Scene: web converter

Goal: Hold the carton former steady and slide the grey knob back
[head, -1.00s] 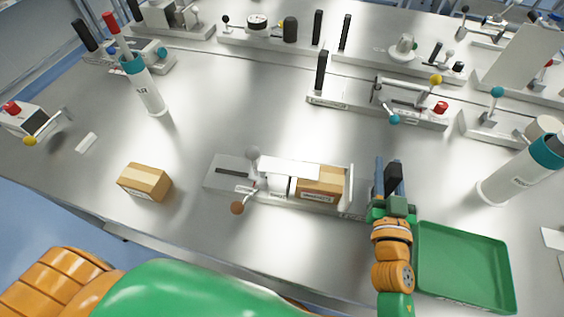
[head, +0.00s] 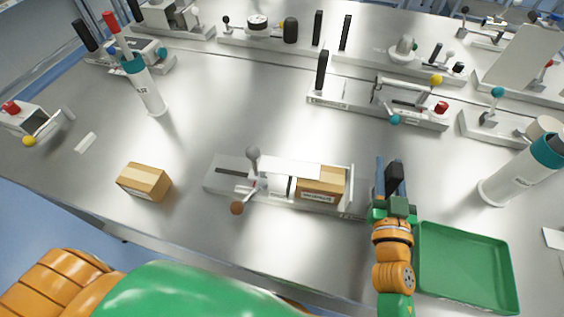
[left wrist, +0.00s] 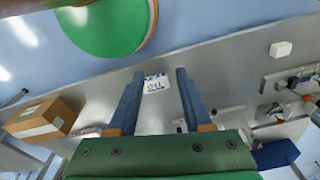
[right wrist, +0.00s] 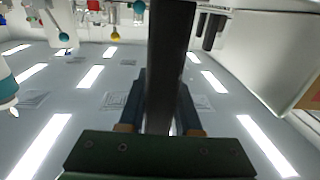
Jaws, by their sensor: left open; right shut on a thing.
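The carton former (head: 228,174) sits mid-table in the head view, a pale base with a white top plate (head: 290,167) and a brown carton (head: 322,186) in it. Its grey knob (head: 253,153) stands on a short post at the left of the plate. A brown ball (head: 237,208) on a lever sticks out in front. My right gripper (head: 389,182) is shut on a black upright handle (head: 395,172) at the former's right end; the dark bar also fills the jaws in the right wrist view (right wrist: 168,60). My left gripper (left wrist: 158,72) is open and empty.
A loose carton (head: 145,181) lies left of the former. A green tray (head: 465,302) is at the right front. Teal-capped bottles stand at left (head: 146,90) and right (head: 515,178). Other fixtures line the back. Bare table lies between the loose carton and the former.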

